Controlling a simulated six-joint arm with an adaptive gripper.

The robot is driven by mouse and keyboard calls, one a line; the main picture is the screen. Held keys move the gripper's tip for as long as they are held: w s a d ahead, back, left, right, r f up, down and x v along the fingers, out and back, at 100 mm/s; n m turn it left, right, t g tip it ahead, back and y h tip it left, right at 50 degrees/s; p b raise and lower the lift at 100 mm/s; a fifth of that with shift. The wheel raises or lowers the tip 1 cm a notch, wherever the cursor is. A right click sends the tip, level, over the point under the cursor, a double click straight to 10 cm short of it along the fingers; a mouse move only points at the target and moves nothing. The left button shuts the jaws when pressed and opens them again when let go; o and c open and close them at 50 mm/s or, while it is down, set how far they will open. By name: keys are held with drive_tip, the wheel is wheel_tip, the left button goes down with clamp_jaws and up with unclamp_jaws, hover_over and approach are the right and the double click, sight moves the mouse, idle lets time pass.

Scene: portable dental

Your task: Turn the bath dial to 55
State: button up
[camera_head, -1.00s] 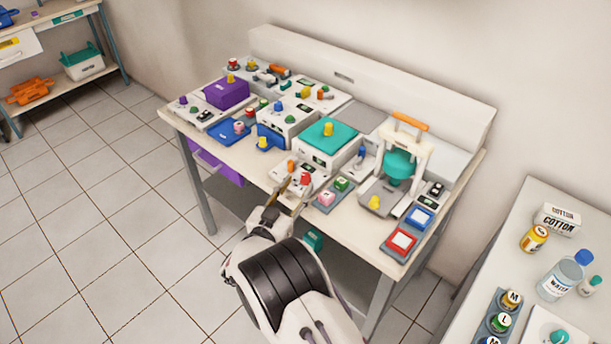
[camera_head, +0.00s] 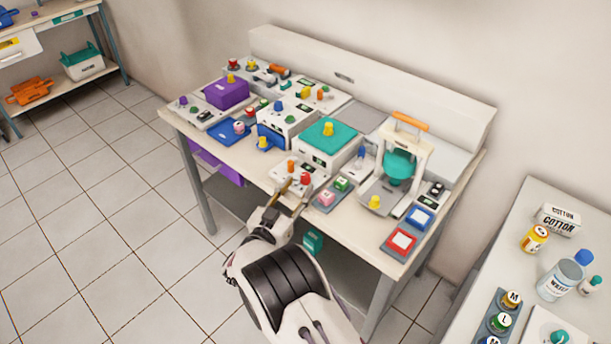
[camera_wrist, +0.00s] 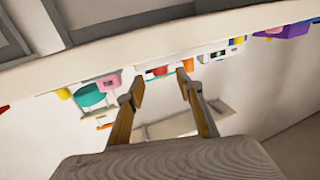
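A white control box (camera_head: 283,176) sits at the table's front edge, before the teal-lidded bath (camera_head: 322,152). It carries an orange knob (camera_head: 291,165) and a red knob (camera_head: 306,179); the red one also shows in the wrist view (camera_wrist: 159,71). I cannot read any numbers on it or tell which knob is the bath dial. My gripper (camera_head: 291,188) is at the front of this box. In the wrist view my gripper (camera_wrist: 158,85) is open, with two apart fingers and nothing held between them. The red knob appears beyond the gap.
A pink block (camera_head: 327,198) and a green block (camera_head: 342,183) stand right of the box. A press with an orange handle (camera_head: 410,121) and a yellow knob (camera_head: 374,202) are farther right. Blue and red pads (camera_head: 401,241) lie at the right front. Left are other knobbed boxes.

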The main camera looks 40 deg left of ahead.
sight(303, 179)
drive_tip(key=shift+x, duration=2.8)
clamp_jaws()
